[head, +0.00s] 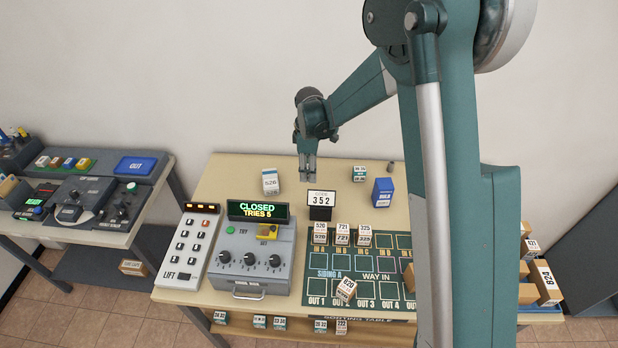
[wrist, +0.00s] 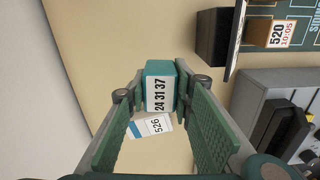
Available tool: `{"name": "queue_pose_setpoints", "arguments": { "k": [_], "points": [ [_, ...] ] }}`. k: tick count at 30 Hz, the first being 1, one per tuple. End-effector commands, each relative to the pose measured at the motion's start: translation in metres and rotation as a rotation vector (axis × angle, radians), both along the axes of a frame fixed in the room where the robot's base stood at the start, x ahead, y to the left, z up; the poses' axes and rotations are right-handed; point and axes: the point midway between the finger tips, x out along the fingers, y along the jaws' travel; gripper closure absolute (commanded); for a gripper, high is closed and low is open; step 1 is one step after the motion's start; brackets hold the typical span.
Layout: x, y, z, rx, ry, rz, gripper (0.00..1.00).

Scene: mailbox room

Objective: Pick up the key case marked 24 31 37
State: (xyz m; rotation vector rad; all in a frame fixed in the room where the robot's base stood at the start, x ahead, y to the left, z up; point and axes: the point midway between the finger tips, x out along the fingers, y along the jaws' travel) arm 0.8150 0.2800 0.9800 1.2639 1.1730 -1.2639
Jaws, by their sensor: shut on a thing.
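In the wrist view the key case marked 24 31 37 (wrist: 160,92), a small teal block with a white label, sits between the fingertips of my gripper (wrist: 157,90). The fingers are shut on it, one at each side, and the label is readable. In the head view my gripper (head: 307,172) points down over the back of the cream table (head: 225,185), behind the sign reading 352 (head: 321,198). The case cannot be made out there. I cannot tell whether it is clear of the table.
A white block marked 526 (head: 271,181) stands left of my gripper; it also shows in the wrist view (wrist: 150,126). To the right are a small labelled case (head: 359,173) and a blue box (head: 382,192). In front are the CLOSED display (head: 258,210) and the dial box (head: 250,262).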

Motion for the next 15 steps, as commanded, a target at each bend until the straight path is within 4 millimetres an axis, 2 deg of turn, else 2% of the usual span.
{"name": "queue_pose_setpoints", "arguments": {
  "k": [15],
  "points": [
    [-0.0002, -0.0001, 0.0057, 0.0, 0.0, 0.0, 0.89]
  ]
}}
